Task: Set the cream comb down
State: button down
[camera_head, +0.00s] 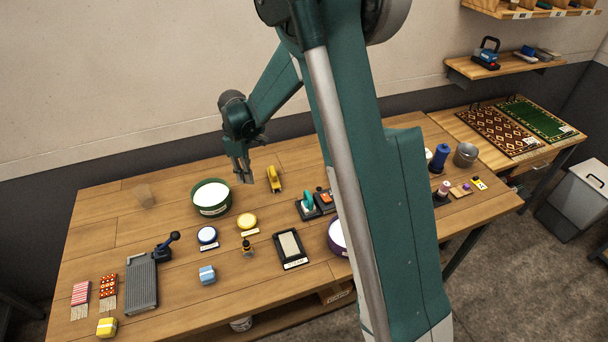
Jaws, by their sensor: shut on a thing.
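My gripper (243,174) points down over the back of the wooden table (110,232), between the green tub and a yellow tool. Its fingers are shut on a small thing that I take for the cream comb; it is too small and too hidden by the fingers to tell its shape. I cannot tell whether it touches the table. A dark tray (294,264) with a pale inside and a label lies nearer the front. My arm hides part of the table's middle right.
The green tub (211,198) stands just left of my gripper, and the yellow tool (274,179) just right. Bare wood shows at the back left.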

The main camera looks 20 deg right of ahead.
jog(key=shift+m, duration=0.9)
jog(key=w+d, duration=0.1)
jog(key=d, duration=0.3)
jog(key=w+d, duration=0.2)
jog(key=d, duration=0.2)
jog(key=w+d, duration=0.1)
jog(key=d, duration=0.3)
jog(key=shift+w+d, duration=0.2)
jog(key=shift+w, duration=0.2)
jog(key=w+d+m, duration=0.1)
jog(key=w+d, duration=0.1)
jog(key=d, duration=1.1)
jog(key=shift+w+m, duration=0.3)
jog(key=shift+f, duration=0.15)
jog(key=shift+f, duration=3.05)
jog(key=shift+f, duration=1.85)
jog(key=shift+f, duration=0.15)
